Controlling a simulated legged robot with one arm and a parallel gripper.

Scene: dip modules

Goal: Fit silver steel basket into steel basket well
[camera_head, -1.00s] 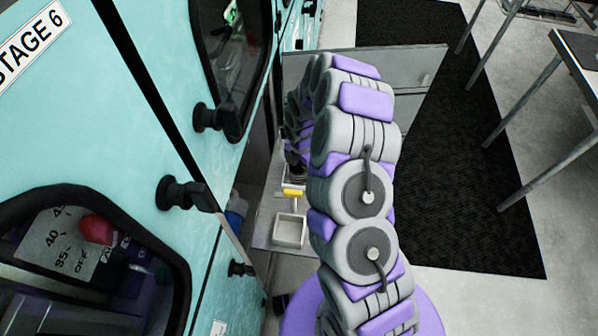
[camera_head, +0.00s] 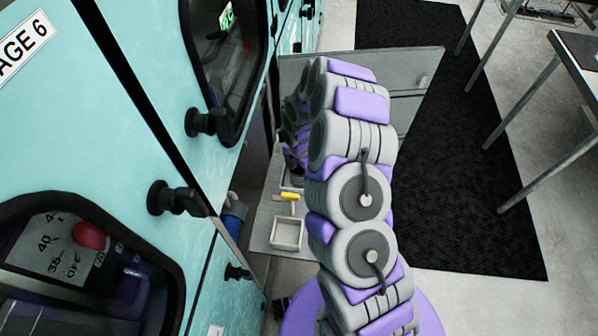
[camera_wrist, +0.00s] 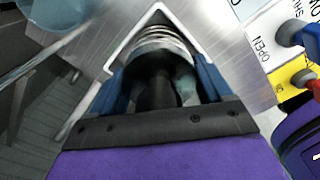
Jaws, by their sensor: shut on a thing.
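In the wrist view, my gripper (camera_wrist: 160,85) has blue fingers on either side of a black upright part. It is shut on the silver steel basket (camera_wrist: 165,42), whose ribbed round side shows just beyond the fingers. A pale angular rim (camera_wrist: 117,58), seemingly of a well, frames the basket in the steel surface. How deep the basket sits there is hidden. In the head view, my gripper (camera_head: 294,166) is small and mostly covered by my arm, over the far square opening (camera_head: 287,183) of the steel shelf. The basket cannot be made out there.
A second square well (camera_head: 287,233) is nearer on the shelf, with a yellow-handled item (camera_head: 290,197) between. An open grey door panel (camera_head: 415,85) stands behind my arm. The teal cabinet (camera_head: 150,60) lies left. Knobs and a yellow label (camera_wrist: 292,83) lie right in the wrist view.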

